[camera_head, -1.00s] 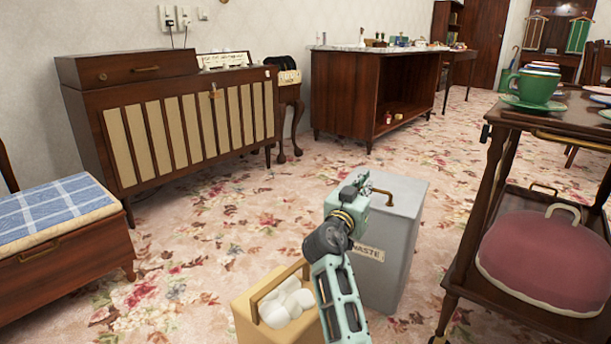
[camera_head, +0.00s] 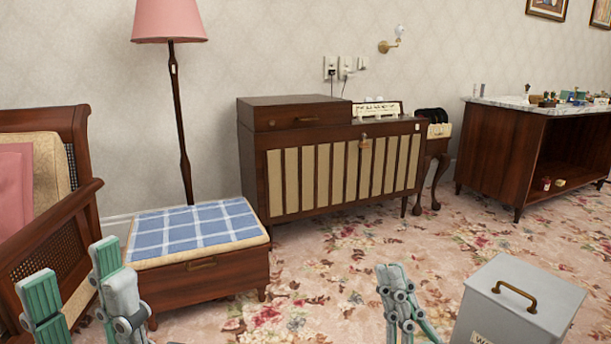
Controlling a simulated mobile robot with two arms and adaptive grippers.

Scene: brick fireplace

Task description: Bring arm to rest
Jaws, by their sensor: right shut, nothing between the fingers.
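My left gripper (camera_head: 72,280) is at the lower left, in front of the armchair and the upholstered chest. Its two pale green fingers are spread apart with nothing between them. My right gripper (camera_head: 396,274) is at the bottom, right of the middle, to the left of the grey bin. Its fingers are together and hold nothing. Most of both arms is out of the picture.
A grey lidded bin (camera_head: 500,300) stands at the lower right. A wooden armchair (camera_head: 60,230) and a chest with a blue checked cushion (camera_head: 195,228) are at left. A dark cabinet (camera_head: 335,165) and a floor lamp (camera_head: 180,110) stand by the wall. Carpet (camera_head: 325,280) is clear between.

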